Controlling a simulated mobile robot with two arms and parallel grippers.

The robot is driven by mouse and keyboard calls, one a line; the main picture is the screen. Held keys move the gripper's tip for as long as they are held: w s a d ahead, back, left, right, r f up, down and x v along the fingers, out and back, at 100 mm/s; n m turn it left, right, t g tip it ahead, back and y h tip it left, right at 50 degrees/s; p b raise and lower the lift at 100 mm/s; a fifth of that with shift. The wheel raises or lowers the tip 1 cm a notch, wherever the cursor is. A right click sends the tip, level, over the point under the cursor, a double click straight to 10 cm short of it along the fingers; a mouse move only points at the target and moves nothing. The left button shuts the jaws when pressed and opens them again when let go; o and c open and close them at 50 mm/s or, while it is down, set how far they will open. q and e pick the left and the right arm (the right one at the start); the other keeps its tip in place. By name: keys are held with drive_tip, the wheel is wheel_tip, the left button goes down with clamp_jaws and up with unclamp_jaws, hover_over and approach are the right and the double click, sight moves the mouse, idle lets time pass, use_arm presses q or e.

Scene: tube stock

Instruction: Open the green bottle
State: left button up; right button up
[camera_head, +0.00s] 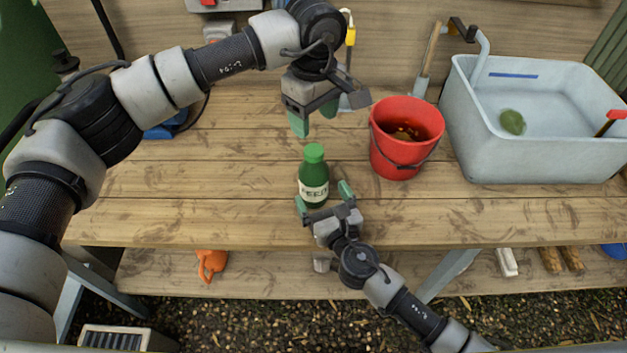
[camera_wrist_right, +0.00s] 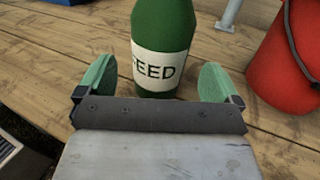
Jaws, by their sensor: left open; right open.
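The green bottle (camera_head: 314,177) stands upright on the wooden table, with a lighter green cap (camera_head: 314,152) on top and a white FEED label. It also shows in the right wrist view (camera_wrist_right: 165,30), where its top is cut off. My right gripper (camera_head: 323,198) is open at the near side of the bottle; its green fingertips point toward the bottle's lower part, one on either side in the right wrist view (camera_wrist_right: 157,82). My left gripper (camera_head: 316,120) is open and empty, above and behind the bottle, pointing down.
A red bucket (camera_head: 377,150) stands right of the bottle on the table (camera_head: 240,180). A pale blue basin (camera_head: 540,160) with water is at the right.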

sight(319, 191)
use_arm(q)
drive_tip(key=shift+w+a, duration=0.1)
use_arm(e)
drive_tip(key=x, duration=0.3)
drive_tip(key=shift+w+a, duration=0.25)
drive_tip(key=shift+w, duration=0.35)
